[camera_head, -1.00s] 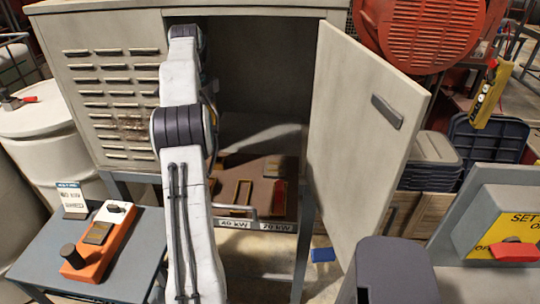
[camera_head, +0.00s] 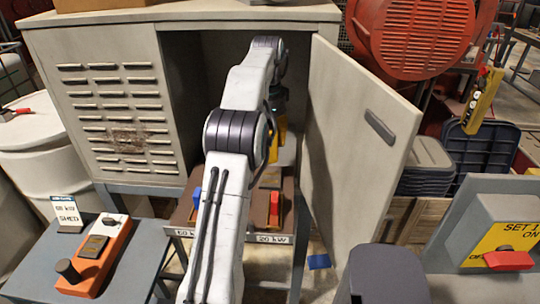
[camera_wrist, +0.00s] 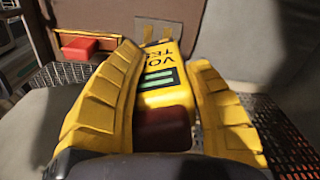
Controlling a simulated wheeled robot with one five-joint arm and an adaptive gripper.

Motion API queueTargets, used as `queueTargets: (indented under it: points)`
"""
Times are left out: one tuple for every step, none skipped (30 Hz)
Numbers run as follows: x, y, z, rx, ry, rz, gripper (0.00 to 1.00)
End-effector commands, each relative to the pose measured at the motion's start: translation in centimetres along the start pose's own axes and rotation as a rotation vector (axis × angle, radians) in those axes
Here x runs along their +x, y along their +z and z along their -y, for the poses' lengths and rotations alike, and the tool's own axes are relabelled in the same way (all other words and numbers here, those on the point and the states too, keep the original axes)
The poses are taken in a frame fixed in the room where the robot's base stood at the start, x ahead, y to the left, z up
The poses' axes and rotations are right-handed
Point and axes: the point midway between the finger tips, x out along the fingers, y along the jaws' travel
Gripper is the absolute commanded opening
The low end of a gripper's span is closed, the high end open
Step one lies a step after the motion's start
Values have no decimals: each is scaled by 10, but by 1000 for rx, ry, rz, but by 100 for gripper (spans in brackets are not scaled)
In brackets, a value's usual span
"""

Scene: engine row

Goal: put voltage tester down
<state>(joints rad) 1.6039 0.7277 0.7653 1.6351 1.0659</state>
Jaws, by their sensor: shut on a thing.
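The voltage tester (camera_wrist: 160,84) is yellow with a green-edged display, dark red lower end and two prongs at its far end. In the wrist view it lies between the yellow ribbed fingers of my gripper (camera_wrist: 165,62), which is shut on it. In the head view my arm reaches into the open grey cabinet (camera_head: 110,100). My gripper is mostly hidden there behind my arm; a little yellow shows beside it, and I cannot tell whether it is finger or tester.
The cabinet door (camera_head: 350,160) stands open on the right. Below the opening is a brown panel (camera_head: 182,218) with a blue handle (camera_head: 197,198) and a red handle (camera_head: 275,208). An orange device (camera_head: 95,258) lies on a grey side table (camera_head: 140,265). A yellow item (camera_head: 480,100) hangs right.

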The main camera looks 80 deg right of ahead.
Motion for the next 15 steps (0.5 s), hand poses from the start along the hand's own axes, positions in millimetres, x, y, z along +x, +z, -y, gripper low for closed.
queueTargets:
  points:
    - [3,-3,-2,-1,2,1,8]
    - [8,-2,-1,-2,3,2,8]
    - [12,-2,-1,-2,2,1,8]
    - [15,-1,-1,-2,2,1,8]
    - [18,-1,-1,-2,1,1,8]
    - [21,-1,-1,-1,1,0,8]
    - [22,-1,-1,-1,0,0,8]
    - [23,-1,-1,-1,1,0,8]
    - [25,-1,-1,-1,-1,0,8]
    - [26,-1,0,-1,-1,-1,8]
    - [28,-1,-1,-1,0,0,8]
    - [29,-1,-1,-1,0,0,8]
    - [29,-1,0,-1,-1,-1,8]
    - [30,-1,0,-1,-1,-1,8]
    - [30,-1,0,-1,-2,-1,8]
